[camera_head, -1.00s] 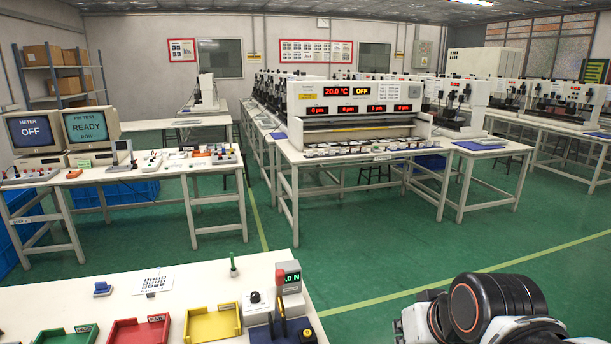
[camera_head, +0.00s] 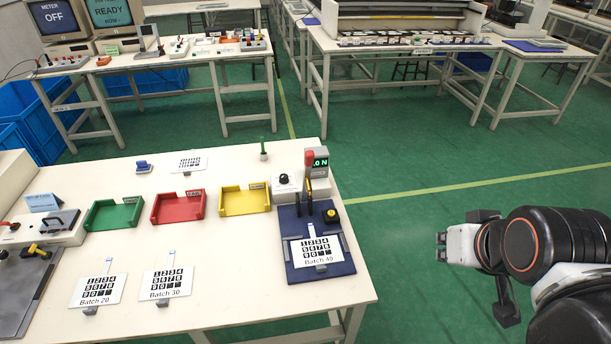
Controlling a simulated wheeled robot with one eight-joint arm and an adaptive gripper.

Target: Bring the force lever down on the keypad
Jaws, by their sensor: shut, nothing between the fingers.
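The keypad film (camera_head: 316,252) marked "Batch 40" lies on the blue base plate (camera_head: 341,267) of the press fixture, at the right end of the near table. The force lever with its red knob (camera_head: 309,158) stands upright behind the keypad, its knob well above the film. A green readout (camera_head: 321,163) beside it ends in "0 N". My arm is at the right edge over the floor, well apart from the fixture.
Green (camera_head: 114,215), red (camera_head: 178,207) and yellow (camera_head: 244,200) trays stand left of the fixture. The Batch 20 (camera_head: 98,290) and Batch 30 (camera_head: 166,286) films lie in front. A yellow button (camera_head: 331,216) sits beside the lever. Floor right of the table is clear.

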